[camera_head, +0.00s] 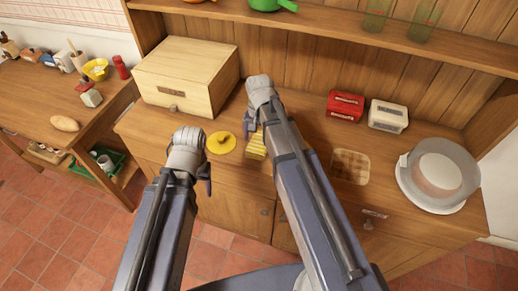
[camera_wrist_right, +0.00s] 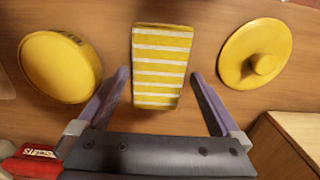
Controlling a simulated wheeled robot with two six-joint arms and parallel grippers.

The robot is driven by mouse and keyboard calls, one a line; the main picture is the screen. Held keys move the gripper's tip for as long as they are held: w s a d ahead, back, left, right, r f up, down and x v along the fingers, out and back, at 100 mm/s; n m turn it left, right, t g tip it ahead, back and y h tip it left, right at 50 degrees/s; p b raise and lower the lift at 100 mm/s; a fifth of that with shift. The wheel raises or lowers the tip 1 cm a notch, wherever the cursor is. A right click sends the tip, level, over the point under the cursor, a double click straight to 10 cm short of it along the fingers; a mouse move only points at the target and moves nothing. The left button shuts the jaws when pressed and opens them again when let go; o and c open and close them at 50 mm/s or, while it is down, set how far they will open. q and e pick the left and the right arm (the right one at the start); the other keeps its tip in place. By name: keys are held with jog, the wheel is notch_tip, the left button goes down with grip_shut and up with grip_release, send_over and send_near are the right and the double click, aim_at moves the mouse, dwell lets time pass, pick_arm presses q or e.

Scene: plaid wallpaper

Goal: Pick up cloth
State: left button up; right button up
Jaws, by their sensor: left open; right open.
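The cloth (camera_wrist_right: 161,68) is yellow with white stripes and lies folded on the wooden counter. In the head view the cloth (camera_head: 256,147) is partly hidden by my right arm. My right gripper (camera_head: 253,112) is over the counter by the cloth. In the right wrist view my right gripper (camera_wrist_right: 160,82) is open, one finger on each side of the cloth, with gaps to both. How high the fingers are above it is unclear. My left gripper (camera_head: 206,180) is open and empty near the counter's front edge, left of the cloth.
A yellow lid with a knob (camera_wrist_right: 262,64) lies beside the cloth, and a round yellow container (camera_wrist_right: 58,68) stands on its other side.

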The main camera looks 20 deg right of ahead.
aim_at(259, 142)
jog(key=shift+f, duration=0.65)
pick_arm(q)
jog(key=shift+f, duration=0.6)
pick_arm(e)
jog(key=shift+r, duration=0.1)
jog(key=c, duration=1.3)
pick_arm(q)
notch_tip(259, 142, up, 10)
jog(key=p, duration=0.9)
jog(key=shift+p, duration=0.4)
pick_arm(e)
notch_tip(259, 142, up, 10)
jog(key=shift+r, duration=0.1)
jog(key=o, duration=0.9)
jog(key=c, duration=0.6)
